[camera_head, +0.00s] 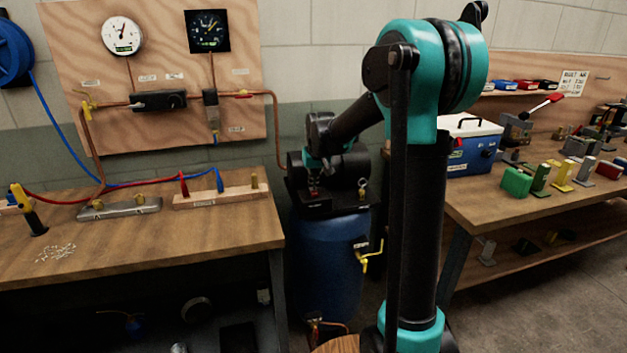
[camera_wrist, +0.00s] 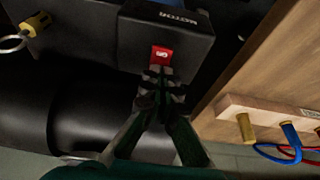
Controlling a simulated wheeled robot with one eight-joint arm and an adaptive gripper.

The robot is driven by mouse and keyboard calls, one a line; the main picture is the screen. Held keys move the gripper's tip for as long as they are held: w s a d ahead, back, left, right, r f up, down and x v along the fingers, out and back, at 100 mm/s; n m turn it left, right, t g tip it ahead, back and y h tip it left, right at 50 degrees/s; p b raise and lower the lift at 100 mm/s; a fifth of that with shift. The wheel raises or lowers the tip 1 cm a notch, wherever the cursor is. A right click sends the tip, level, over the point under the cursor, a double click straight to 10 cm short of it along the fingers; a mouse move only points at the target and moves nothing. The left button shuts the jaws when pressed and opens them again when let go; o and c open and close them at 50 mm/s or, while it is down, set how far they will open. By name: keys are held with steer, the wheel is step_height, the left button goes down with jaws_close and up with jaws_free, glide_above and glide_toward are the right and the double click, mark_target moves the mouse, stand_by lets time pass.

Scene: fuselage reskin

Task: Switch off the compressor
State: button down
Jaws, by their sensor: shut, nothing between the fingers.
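The compressor (camera_head: 328,262) has a blue upright tank with a black motor on top, between the two benches. In the wrist view its black switch box (camera_wrist: 190,28) is labelled MOTOR and carries a red rocker switch (camera_wrist: 162,54) with small pale lettering that I cannot read surely. My gripper (camera_wrist: 164,76) is shut and empty, its fingertips right at the lower edge of the red switch. I cannot tell whether they touch it. In the head view my gripper (camera_head: 314,190) is over the top of the compressor, and the switch is hidden there.
A yellow-handled valve (camera_head: 371,257) sticks out from the tank's right side. The left bench (camera_head: 120,245) holds a wooden rail with red and blue hoses. The right bench (camera_head: 480,215) carries a blue cool box (camera_head: 470,155) and several blocks. A ring pull (camera_wrist: 14,42) is beside the box.

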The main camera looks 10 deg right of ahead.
steer(key=shift+w+f, duration=0.1)
steer(key=shift+f, duration=0.2)
stand_by(0.4)
steer(key=shift+s+d, duration=0.15)
steer(key=shift+s, duration=0.7)
steer(key=shift+r, duration=0.55)
steer(key=v, duration=1.2)
steer(key=shift+r, duration=0.5)
